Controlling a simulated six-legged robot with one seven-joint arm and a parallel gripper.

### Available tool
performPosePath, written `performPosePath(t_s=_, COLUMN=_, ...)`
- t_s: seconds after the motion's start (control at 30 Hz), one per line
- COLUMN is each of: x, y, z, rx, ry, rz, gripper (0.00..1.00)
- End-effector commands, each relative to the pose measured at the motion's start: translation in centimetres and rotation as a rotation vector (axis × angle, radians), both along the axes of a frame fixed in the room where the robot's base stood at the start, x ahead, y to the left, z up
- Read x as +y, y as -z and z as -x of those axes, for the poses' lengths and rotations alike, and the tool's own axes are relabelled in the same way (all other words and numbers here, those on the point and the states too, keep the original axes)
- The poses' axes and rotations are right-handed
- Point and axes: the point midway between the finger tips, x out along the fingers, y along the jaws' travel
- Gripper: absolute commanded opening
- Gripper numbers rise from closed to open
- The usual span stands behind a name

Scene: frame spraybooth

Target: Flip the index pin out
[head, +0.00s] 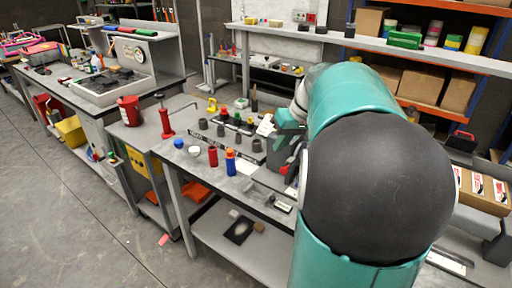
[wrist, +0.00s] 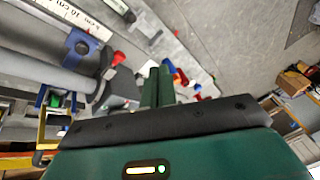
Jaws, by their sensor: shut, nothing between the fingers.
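My gripper (wrist: 157,88) has green fingers that lie side by side, closed and empty, in the wrist view. Just left of them is a dark grey block (wrist: 122,88) with a small red part (wrist: 119,58) at its upper end. Grey tubes (wrist: 40,77) with a blue collar (wrist: 80,46) run into that area from the left. I cannot tell for certain which part is the index pin, or whether the fingers touch anything. In the head view my gripper (head: 289,122) is over the workbench (head: 262,180), and my arm hides much of the fixture there.
A red bottle (head: 213,156), a blue bottle (head: 230,162) and several dark cups stand on the bench left of my arm. A shelf (head: 400,48) with boxes and tins is behind. A cardboard box (head: 483,190) is at right. Open floor (head: 80,215) lies at left.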

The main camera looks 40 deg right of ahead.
Motion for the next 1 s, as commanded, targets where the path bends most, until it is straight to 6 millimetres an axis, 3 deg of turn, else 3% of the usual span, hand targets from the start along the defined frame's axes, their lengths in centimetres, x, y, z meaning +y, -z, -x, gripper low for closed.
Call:
performPosePath(t_s=0.03, x=-3.7, y=0.7, z=0.5, rx=-0.011, ry=0.027, rz=-0.024, gripper=0.00)
performPosePath(t_s=0.1, x=-7.5, y=1.4, z=1.3, rx=-0.035, ry=0.041, rz=-0.048, gripper=0.00)
performPosePath(t_s=0.2, x=-11.6, y=2.2, z=2.5, rx=-0.069, ry=0.053, rz=-0.070, gripper=0.00)
performPosePath(t_s=0.3, x=-14.1, y=2.8, z=3.4, rx=-0.092, ry=0.059, rz=-0.080, gripper=0.00)
performPosePath(t_s=0.43, x=-15.1, y=3.0, z=3.9, rx=-0.103, ry=0.058, rz=-0.084, gripper=0.00)
performPosePath(t_s=0.77, x=-15.0, y=3.2, z=3.7, rx=-0.102, ry=0.058, rz=-0.084, gripper=0.00)
performPosePath(t_s=1.0, x=-14.2, y=5.7, z=2.4, rx=-0.100, ry=0.058, rz=-0.087, gripper=0.00)
